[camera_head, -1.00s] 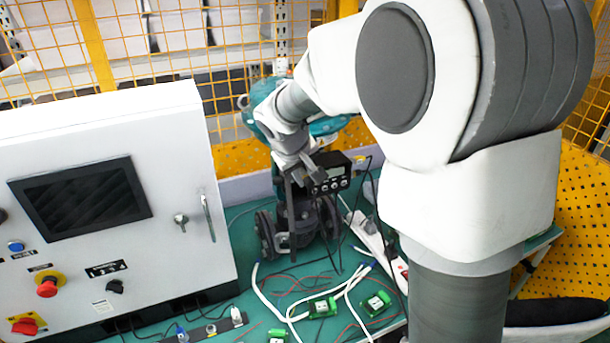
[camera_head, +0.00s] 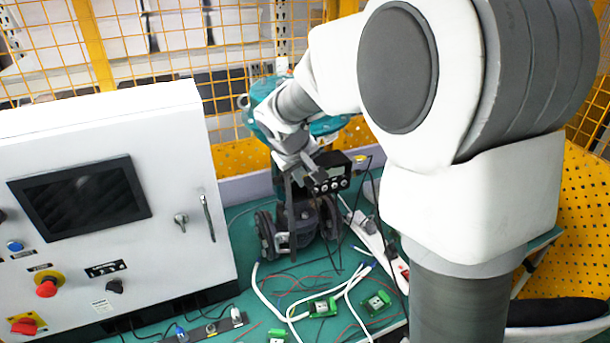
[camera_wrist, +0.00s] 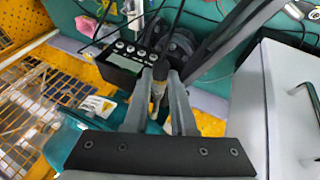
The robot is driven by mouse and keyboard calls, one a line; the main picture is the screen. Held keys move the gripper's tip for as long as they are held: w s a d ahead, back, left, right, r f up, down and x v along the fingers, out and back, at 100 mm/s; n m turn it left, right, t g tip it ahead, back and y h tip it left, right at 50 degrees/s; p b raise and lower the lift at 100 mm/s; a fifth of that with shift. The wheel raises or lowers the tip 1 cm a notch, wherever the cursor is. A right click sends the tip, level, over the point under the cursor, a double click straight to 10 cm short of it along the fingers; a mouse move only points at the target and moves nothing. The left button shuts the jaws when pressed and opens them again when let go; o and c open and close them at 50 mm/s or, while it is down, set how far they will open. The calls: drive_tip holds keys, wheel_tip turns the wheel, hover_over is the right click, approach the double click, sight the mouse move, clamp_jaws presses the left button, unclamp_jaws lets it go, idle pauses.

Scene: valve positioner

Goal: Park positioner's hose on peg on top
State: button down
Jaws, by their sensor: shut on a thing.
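The positioner (camera_head: 331,180) is a black box with a small display and round silver buttons or gauges, mounted on the valve's front. It also shows in the wrist view (camera_wrist: 126,62). My gripper (camera_wrist: 159,78) is beside it, its two grey fingers shut on a slim grey and brownish piece, apparently the hose end (camera_wrist: 157,92). In the head view my gripper (camera_head: 308,172) is just left of the positioner, below the teal actuator (camera_head: 330,124). The hose's run is hard to tell from the dark parts behind it. I cannot make out the peg.
A white control cabinet (camera_head: 110,205) with a screen and door handle stands at the left. Cables, green circuit boards (camera_head: 322,307) and a white power strip (camera_head: 366,232) lie on the teal table (camera_head: 240,275). A yellow mesh fence (camera_head: 240,75) runs behind the valve.

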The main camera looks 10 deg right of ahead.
drive_tip(key=shift+s, duration=0.1)
drive_tip(key=shift+s+d, duration=0.1)
drive_tip(key=shift+s, duration=0.15)
drive_tip(key=shift+s+d+b, duration=0.15)
drive_tip(key=shift+s+b, duration=0.35)
drive_tip(key=shift+s, duration=0.25)
idle(0.5)
drive_tip(key=shift+s+d+b, duration=0.2)
drive_tip(key=shift+s+b, duration=0.2)
drive_tip(key=shift+s, duration=0.55)
drive_tip(key=shift+s+d+b, duration=0.15)
drive_tip(key=shift+s+b, duration=0.2)
drive_tip(key=shift+s, duration=0.55)
